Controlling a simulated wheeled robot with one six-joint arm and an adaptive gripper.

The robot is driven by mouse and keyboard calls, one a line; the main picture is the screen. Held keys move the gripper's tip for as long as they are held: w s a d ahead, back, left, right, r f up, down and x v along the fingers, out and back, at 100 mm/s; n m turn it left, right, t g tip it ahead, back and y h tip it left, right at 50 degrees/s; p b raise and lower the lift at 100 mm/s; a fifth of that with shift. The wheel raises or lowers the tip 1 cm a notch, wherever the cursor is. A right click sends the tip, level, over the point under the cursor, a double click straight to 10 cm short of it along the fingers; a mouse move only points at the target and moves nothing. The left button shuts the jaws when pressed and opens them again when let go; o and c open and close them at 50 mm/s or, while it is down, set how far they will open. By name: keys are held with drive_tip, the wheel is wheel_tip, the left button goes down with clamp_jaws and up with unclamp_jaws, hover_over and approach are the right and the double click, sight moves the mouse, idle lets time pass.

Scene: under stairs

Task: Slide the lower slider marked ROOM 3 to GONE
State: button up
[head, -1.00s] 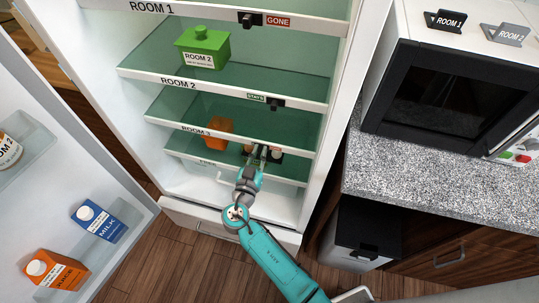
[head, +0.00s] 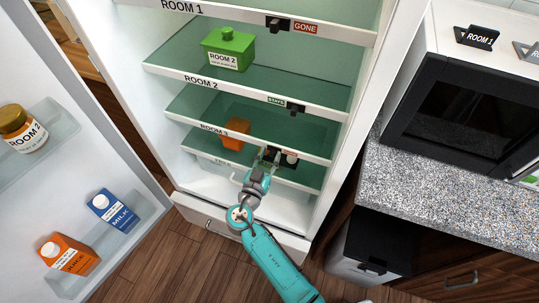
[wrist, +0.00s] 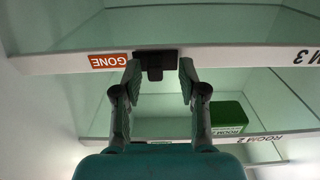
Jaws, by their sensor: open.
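The ROOM 3 shelf strip (head: 213,129) is low in the open fridge and appears upside down in the wrist view (wrist: 235,58). Its black slider (wrist: 156,62) sits beside a red GONE label (wrist: 108,61), which is uncovered. My gripper (wrist: 159,75) is open, with one finger on each side of the slider's tab. In the head view my gripper (head: 268,157) is at this strip and partly hides the slider.
Above, the ROOM 1 slider (head: 279,24) shows GONE and the ROOM 2 slider (head: 297,109) shows STAYS. A green box (head: 228,49) and an orange container (head: 236,134) stand on shelves. The open door (head: 110,150) is left; a counter (head: 420,190) is right.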

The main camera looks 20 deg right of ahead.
drive_tip(key=v, duration=1.1)
drive_tip(key=shift+s+a, duration=0.15)
drive_tip(key=shift+s, duration=0.05)
drive_tip(key=s+d+f+n+g+y, duration=0.2)
drive_tip(key=s+d+f+n+y, duration=0.4)
drive_tip(key=s+d+f, duration=0.55)
drive_tip(key=s+n+g+y, duration=0.15)
drive_tip(key=s+y, duration=0.25)
drive_tip(key=s, duration=0.8)
drive_tip(key=s+r+t, duration=0.2)
drive_tip(key=s+r, duration=0.4)
drive_tip(key=r, duration=0.4)
drive_tip(key=s+r+t, duration=0.2)
drive_tip(key=s+r, duration=0.5)
drive_tip(key=r, duration=0.3)
drive_tip(key=shift+s+d+r+y, duration=0.2)
drive_tip(key=shift+d+r+y, duration=0.05)
drive_tip(key=shift+y, duration=0.05)
